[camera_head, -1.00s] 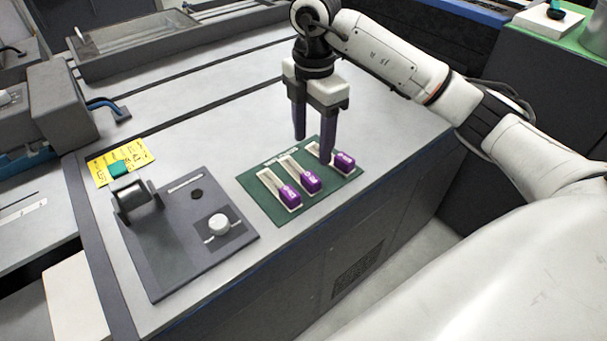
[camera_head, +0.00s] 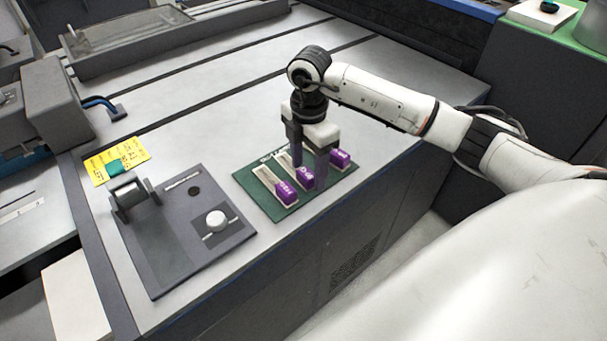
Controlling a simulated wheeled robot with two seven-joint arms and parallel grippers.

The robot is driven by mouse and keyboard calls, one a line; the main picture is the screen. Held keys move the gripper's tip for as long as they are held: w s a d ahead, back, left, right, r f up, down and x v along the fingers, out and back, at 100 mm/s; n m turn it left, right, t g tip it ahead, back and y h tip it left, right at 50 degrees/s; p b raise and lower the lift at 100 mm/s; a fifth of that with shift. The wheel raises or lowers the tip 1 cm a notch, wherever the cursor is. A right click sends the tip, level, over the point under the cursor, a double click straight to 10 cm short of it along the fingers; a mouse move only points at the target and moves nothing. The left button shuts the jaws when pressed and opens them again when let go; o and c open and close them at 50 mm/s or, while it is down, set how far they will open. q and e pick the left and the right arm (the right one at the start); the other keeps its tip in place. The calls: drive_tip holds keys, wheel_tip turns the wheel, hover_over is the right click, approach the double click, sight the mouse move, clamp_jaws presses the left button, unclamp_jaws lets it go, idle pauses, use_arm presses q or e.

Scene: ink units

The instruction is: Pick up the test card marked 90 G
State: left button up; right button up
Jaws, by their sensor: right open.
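A green board (camera_head: 247,183) lies on the grey bench and bears three pale slots, each with a purple-ended card. The left card (camera_head: 286,192), the middle card (camera_head: 305,179) and the right card (camera_head: 341,158) have white marks too small to read surely, so I cannot tell which says 90 G. My right gripper (camera_head: 309,172) is open and points down at the middle card, its fingers to either side of it in the picture. One finger hides part of that card and slot. I cannot tell whether the fingers touch it. My left gripper is not in view.
Left of the board is a dark plate (camera_head: 178,245) with a white knob (camera_head: 216,221) and a small roller stand (camera_head: 132,197). A yellow note (camera_head: 117,160) with a teal piece lies behind it. The bench behind the board is clear.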

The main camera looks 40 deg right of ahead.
drive_tip(key=c, duration=1.1)
